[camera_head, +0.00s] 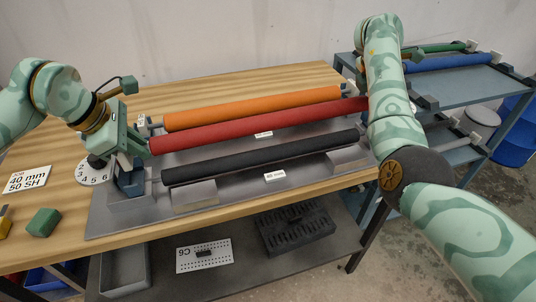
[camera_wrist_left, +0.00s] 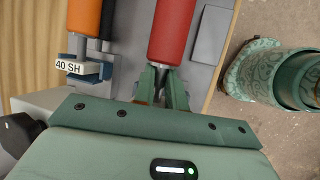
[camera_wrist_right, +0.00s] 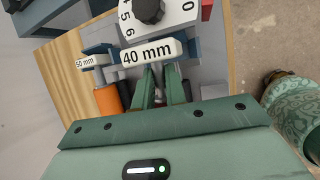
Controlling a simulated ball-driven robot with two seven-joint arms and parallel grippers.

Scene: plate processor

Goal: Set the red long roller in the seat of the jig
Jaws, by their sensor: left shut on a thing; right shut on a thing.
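The long red roller (camera_head: 255,124) spans the head view between the orange roller and the black roller (camera_head: 260,157). It appears raised above the grey base plate (camera_head: 110,218) of the jig. My left gripper (camera_head: 138,150) is shut on the shaft at its left end; the red end (camera_wrist_left: 172,35) lies just beyond the fingers (camera_wrist_left: 162,88) in the left wrist view. My right gripper is hidden by its arm in the head view. In the right wrist view its fingers (camera_wrist_right: 163,88) are shut beside a "40 mm" block (camera_wrist_right: 147,52); the roller shaft there is hidden.
The orange roller (camera_head: 250,107) lies behind. A numbered dial (camera_head: 94,172) stands beside the left end, and another dial (camera_wrist_right: 160,12) is in the right wrist view. A green block (camera_head: 43,222) sits front left. A blue rack (camera_head: 460,85) with rollers stands right.

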